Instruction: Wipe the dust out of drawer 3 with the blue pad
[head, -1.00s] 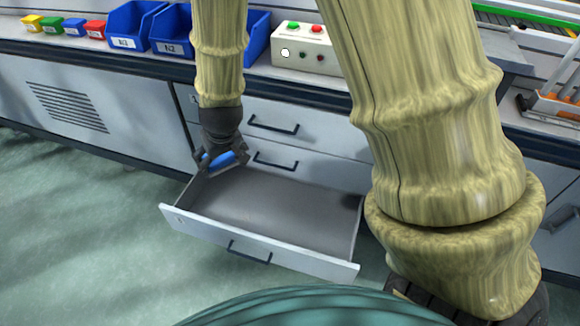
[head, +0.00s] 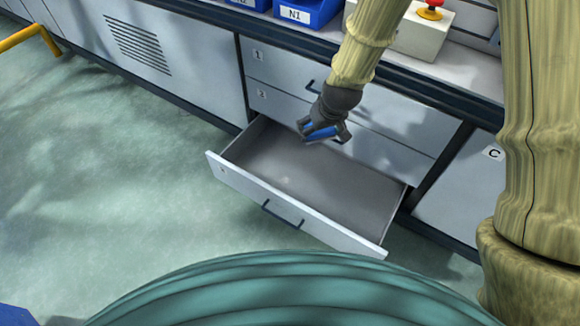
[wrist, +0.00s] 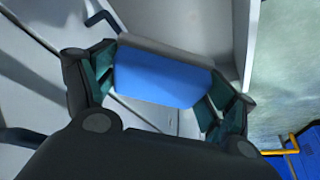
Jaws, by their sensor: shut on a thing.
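Drawer 3 (head: 295,215) is pulled open below drawers 1 and 2, and its grey inside is in plain sight in the head view. My gripper (head: 325,131) is shut on the blue pad (head: 321,135) over the back part of the drawer, left of its middle. Whether the pad touches the drawer floor, I cannot tell. In the wrist view the blue pad (wrist: 160,78) sits between the two fingers of my gripper (wrist: 158,85). A faint pale mark shows on the drawer floor; I cannot clearly make out dust.
Closed drawer 2 (head: 385,150) and drawer 1 (head: 280,68) are just behind my gripper. The worktop above holds a blue bin marked N1 (head: 308,12) and a box with a red button (head: 420,35). The floor left of the drawer is clear.

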